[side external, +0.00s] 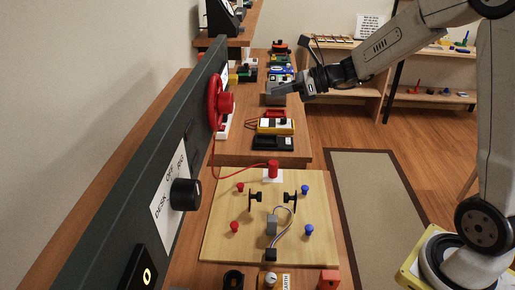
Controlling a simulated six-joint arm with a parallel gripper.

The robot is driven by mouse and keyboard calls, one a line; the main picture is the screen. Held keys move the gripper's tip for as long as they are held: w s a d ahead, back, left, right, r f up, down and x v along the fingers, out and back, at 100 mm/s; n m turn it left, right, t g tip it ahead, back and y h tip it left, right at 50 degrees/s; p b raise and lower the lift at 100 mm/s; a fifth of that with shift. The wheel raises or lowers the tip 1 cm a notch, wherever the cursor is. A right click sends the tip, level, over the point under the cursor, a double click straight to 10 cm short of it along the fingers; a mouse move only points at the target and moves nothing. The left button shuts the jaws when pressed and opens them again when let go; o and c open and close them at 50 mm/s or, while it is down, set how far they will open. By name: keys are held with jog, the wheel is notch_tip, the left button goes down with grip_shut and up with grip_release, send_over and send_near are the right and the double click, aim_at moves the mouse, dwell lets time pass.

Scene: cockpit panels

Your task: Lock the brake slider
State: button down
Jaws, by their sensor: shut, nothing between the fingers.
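My gripper (283,88) is at the far part of the bench, at the end of my arm reaching in from the upper right. Its fingers look shut and point left. They are over or beside a small grey block (272,99); I cannot tell whether they touch it. No part is clearly marked as the brake slider at this size, and I cannot tell whether the grey block belongs to it. The gripper hides part of what lies behind it.
A dark panel (120,190) with a black knob (185,194) and a red wheel (214,102) stands along the left. A yellow multimeter (276,126) lies in front of the gripper. A wooden board (222,220) with pegs is nearer. Open floor (375,190) lies right.

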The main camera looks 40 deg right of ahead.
aim_at(228, 90)
jog(key=w+a, duration=0.6)
jog(key=shift+w+a+r, duration=0.3)
jog(key=shift+a+r, duration=0.05)
dwell(0.9)
notch_tip(228, 90, up, 7)
dwell(0.6)
dwell(0.3)
